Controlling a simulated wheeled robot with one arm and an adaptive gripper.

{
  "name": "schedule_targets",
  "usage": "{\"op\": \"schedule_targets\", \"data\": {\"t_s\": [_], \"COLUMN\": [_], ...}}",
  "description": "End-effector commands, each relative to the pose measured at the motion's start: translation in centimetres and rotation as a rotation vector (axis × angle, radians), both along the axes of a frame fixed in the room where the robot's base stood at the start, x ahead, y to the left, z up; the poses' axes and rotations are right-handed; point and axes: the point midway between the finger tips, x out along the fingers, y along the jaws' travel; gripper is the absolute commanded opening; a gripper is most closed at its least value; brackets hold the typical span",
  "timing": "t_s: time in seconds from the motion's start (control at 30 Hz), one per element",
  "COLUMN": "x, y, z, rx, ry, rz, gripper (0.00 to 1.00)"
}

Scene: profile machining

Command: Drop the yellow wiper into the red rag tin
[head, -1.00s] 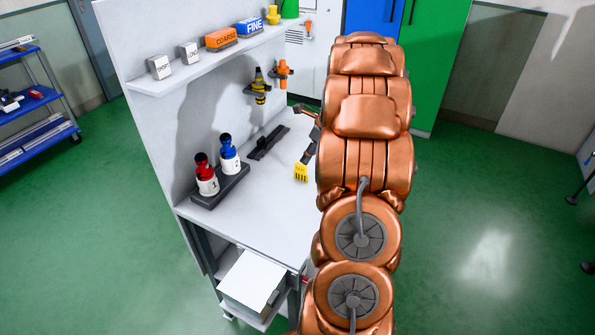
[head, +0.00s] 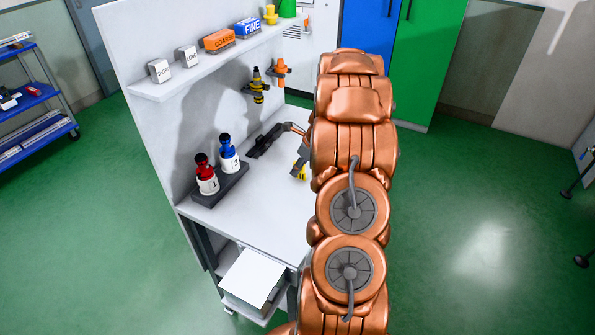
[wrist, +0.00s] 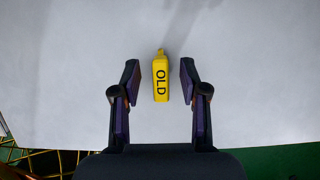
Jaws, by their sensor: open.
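The yellow wiper (wrist: 160,78), marked OLD, lies on the white bench top. In the wrist view it sits between the two fingers of my gripper (wrist: 160,68), with a gap on each side. The fingers are open and do not touch it. In the head view only a small part of the wiper (head: 300,175) shows beside my gripper (head: 297,153), partly covered by it. How high the fingers are above the bench is hard to tell. I cannot make out the red rag tin in either view.
Left of my gripper, a dark stand holds a red-topped bottle (head: 206,175) and a blue-topped bottle (head: 228,154). A black bar (head: 264,141) lies behind. The back panel carries a shelf with boxes (head: 217,41) and hung tools (head: 259,86). The bench's front middle is clear.

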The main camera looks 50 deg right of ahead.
Motion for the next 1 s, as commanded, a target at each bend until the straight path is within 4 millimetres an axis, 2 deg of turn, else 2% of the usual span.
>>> {"op": "schedule_targets", "data": {"t_s": [0.07,0.43,0.83,1.0], "x": [0.0,0.0,0.0,0.0], "y": [0.0,0.0,0.0,-0.1], "z": [0.0,0.0,0.1,1.1], "rx": [0.000,0.000,-0.001,-0.004], "ry": [0.000,0.000,0.000,-0.002], "rz": [0.000,0.000,0.000,-0.001], "gripper": [0.39,0.00,0.00,0.00]}}
